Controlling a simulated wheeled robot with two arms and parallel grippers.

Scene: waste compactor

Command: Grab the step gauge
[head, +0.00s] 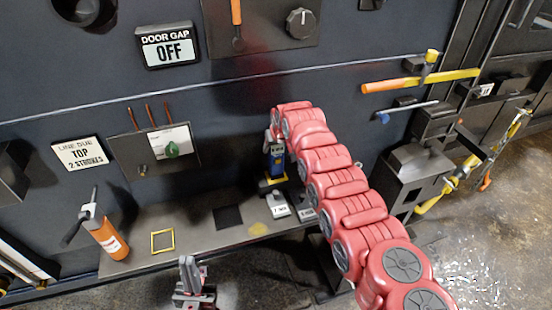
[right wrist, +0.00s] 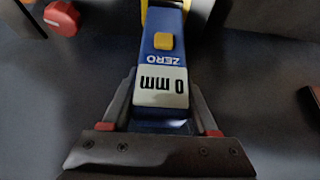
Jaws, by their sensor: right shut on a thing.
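The step gauge (head: 275,162) is a blue upright body with a yellow foot, near the back wall at the shelf in the head view. In the right wrist view the gauge (right wrist: 162,72) shows a white label reading "0 mm", the word "ZERO" and a yellow button. My right gripper (right wrist: 165,125) has its two fingers on either side of the label end, shut on it. In the head view my red right arm hides most of that gripper. My left gripper (head: 188,270) is low in front of the shelf, empty, its fingers close together.
The shelf (head: 190,222) holds an orange bottle (head: 108,238), a yellow square frame (head: 162,241) and a block marked "7 mm" (head: 277,205). A panel with a green knob (head: 173,149) is on the wall. Yellow-handled tools (head: 420,80) and a dark box (head: 412,170) are at right.

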